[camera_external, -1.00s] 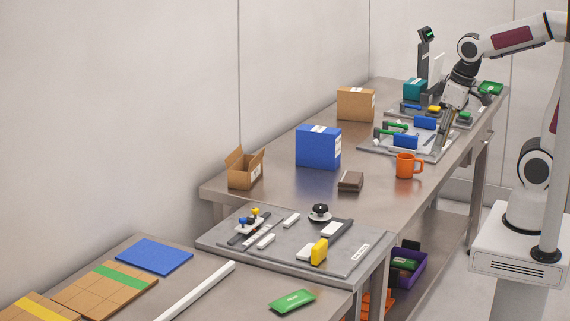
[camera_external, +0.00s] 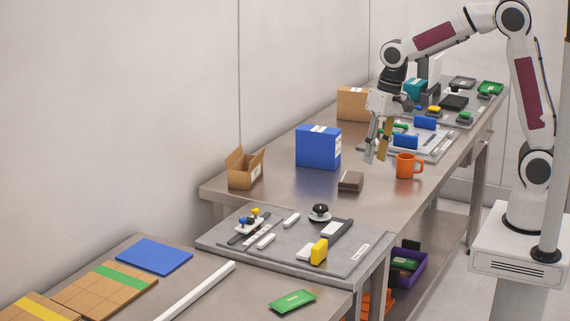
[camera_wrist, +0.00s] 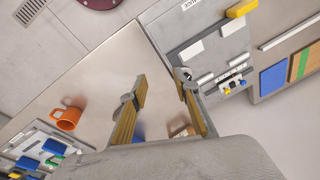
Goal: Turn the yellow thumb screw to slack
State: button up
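A small yellow knob, which looks like the yellow thumb screw (camera_external: 255,211), sits on a small white block beside blue and black knobs, at the left of a grey fixture plate (camera_external: 285,262). In the wrist view the yellow knob (camera_wrist: 242,82) is tiny, right of centre, near blue knobs; its setting cannot be told. My gripper (camera_external: 376,159) is open and empty, pointing down above the long bench, well behind and right of the plate. In the wrist view my gripper (camera_wrist: 162,82) shows two spread fingers with nothing between the tips.
A larger yellow block (camera_external: 319,252) stands on the plate's front right, and a round black knob (camera_external: 320,210) at its back. An orange mug (camera_external: 405,166), brown block (camera_external: 350,181), blue box (camera_external: 318,147) and open carton (camera_external: 244,170) stand on the bench.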

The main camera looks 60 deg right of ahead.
jog(key=w+a+f+m+y, duration=0.1)
jog(key=w+a+f+m, duration=0.45)
jog(key=w, duration=0.35)
jog(key=w+a+f+m, duration=0.5)
jog(key=w+m, duration=0.2)
jog(key=w, duration=0.2)
jog(key=m+t+y, duration=0.1)
jog(key=m+t, duration=0.1)
jog(key=m, duration=0.9)
send_near(256, 209)
jog(key=shift+w+d+r, duration=0.1)
jog(key=shift+w+d, duration=0.05)
jog(key=shift+w, duration=0.05)
jog(key=shift+x, duration=3.9)
jog(key=shift+s, duration=0.15)
grip_shut()
